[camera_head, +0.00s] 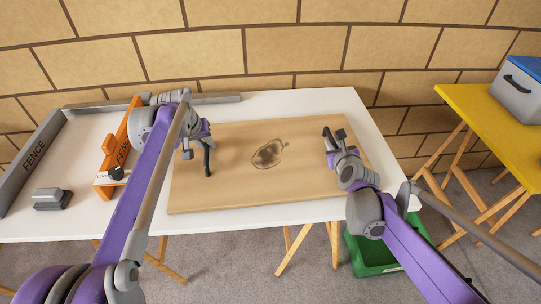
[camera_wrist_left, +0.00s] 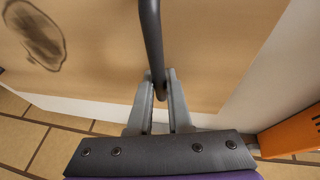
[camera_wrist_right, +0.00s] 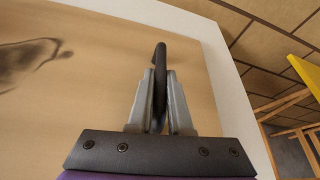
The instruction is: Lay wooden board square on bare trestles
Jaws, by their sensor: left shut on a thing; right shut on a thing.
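The wooden board (camera_head: 240,190) is a tan panel with a dark stain. It appears flat over the white tabletop (camera_head: 110,225); I cannot tell whether it touches. My left gripper (camera_head: 200,146) is shut on a dark curved handle (camera_wrist_left: 152,40) at the board's left part. My right gripper (camera_head: 335,141) is shut on a similar handle (camera_wrist_right: 160,58) at the right part. White margin shows beyond the board edges in both wrist views. Wooden trestle legs (camera_head: 292,250) show below the white top; I see no bare trestles.
An orange fence piece (camera_head: 130,135) stands left of the board, a grey fence (camera_head: 32,160) beyond it. A small grey block (camera_head: 51,199) lies at left. A green crate (camera_head: 365,258) is on the floor. A yellow table (camera_head: 480,115) with a blue-lidded box (camera_head: 520,92) stands right. A brick wall is behind.

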